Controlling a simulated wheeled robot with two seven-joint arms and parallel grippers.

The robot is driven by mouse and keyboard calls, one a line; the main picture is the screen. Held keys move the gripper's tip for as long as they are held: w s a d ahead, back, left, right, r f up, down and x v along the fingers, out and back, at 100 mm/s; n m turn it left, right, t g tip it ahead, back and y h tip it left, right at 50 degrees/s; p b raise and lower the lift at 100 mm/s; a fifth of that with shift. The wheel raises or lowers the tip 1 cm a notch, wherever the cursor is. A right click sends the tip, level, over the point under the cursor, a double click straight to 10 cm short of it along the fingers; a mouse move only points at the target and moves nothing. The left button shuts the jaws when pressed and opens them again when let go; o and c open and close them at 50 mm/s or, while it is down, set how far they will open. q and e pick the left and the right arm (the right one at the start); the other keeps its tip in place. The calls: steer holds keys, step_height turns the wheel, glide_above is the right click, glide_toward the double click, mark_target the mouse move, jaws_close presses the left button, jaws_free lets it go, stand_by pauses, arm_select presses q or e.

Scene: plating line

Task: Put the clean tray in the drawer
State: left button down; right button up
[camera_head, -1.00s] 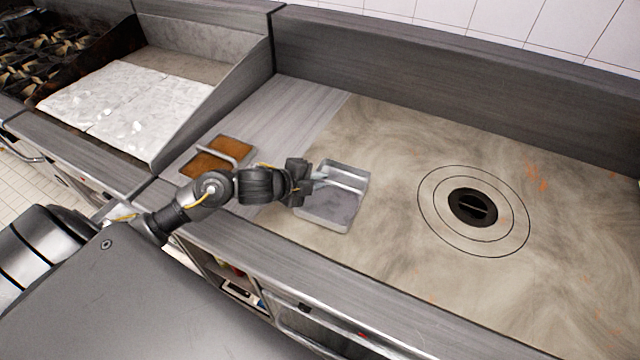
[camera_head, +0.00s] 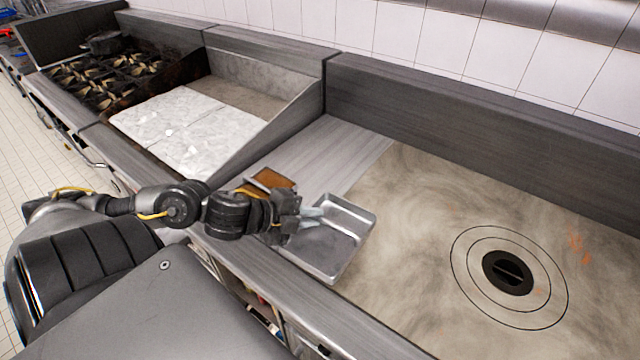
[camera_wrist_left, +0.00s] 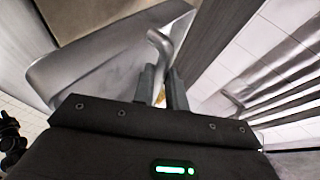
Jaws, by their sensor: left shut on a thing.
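The clean tray (camera_head: 352,208) is a shallow bare metal pan with a raised rim. In the head view it is over the counter, near its front edge, left of the round burner. I cannot tell if it is lifted or resting. My left gripper (camera_head: 308,216) is shut on it at the left. In the wrist view my left fingers (camera_wrist_left: 162,88) meet a curved metal part, and the tray (camera_wrist_left: 95,62) spreads out to the upper left. I cannot make out the drawer for certain; the counter's front (camera_head: 268,312) shows openings with things inside. My right gripper is out of view.
A small tray with brown contents (camera_head: 270,178) sits behind my left gripper, partly hidden. A griddle with pale slabs (camera_head: 190,128) and a gas hob (camera_head: 95,75) lie to the left. The flat plate around the burner (camera_head: 508,273) is clear.

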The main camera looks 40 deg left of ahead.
arm_select(q)
steer(key=shift+p+v, duration=0.45)
steer(key=shift+v, duration=0.3)
steer(key=shift+f, duration=0.1)
